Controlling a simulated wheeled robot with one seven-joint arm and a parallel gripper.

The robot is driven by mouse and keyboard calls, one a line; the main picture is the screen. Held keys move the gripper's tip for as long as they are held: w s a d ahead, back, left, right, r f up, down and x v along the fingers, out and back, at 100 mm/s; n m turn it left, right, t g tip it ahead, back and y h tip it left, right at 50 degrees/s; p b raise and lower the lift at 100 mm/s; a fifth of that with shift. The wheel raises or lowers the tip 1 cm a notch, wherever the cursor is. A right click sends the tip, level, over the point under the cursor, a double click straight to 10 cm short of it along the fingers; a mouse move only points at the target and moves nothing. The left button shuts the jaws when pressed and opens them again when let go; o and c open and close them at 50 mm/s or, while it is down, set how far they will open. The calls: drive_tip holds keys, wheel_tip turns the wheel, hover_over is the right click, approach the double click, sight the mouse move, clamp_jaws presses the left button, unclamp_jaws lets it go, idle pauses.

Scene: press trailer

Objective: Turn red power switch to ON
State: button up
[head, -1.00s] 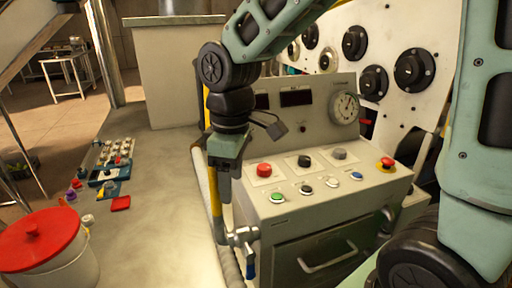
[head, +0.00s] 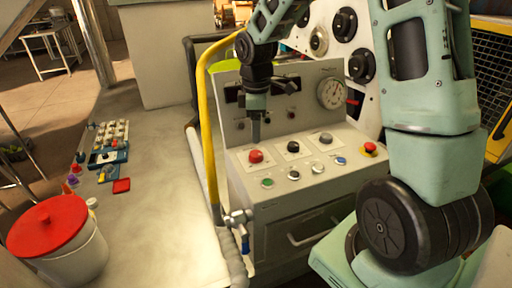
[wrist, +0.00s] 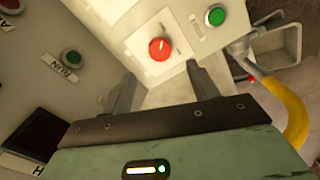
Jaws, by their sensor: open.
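A round red knob (head: 255,157) sits on a pale square plate at the left end of the sloped console's back row. In the wrist view the red knob (wrist: 160,48) shows a short white mark on its face; its lettering is too small to read. My gripper (head: 255,138) points down just behind and above the knob in the head view. In the wrist view my gripper (wrist: 161,70) is open and empty, its two fingers apart, with the knob beyond and between their tips. I see no contact.
A black knob (head: 293,147), grey knob (head: 325,139) and red mushroom button on yellow (head: 369,149) share the row. Several buttons, including a green one (head: 267,182), are in front. A gauge (head: 331,93) stands on the upright panel.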

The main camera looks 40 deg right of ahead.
sight(256, 153)
wheel_tip(256, 153, down, 8)
drive_tip(key=shift+f+p, duration=0.1)
drive_tip(key=shift+p, duration=0.45)
drive_tip(key=c, duration=1)
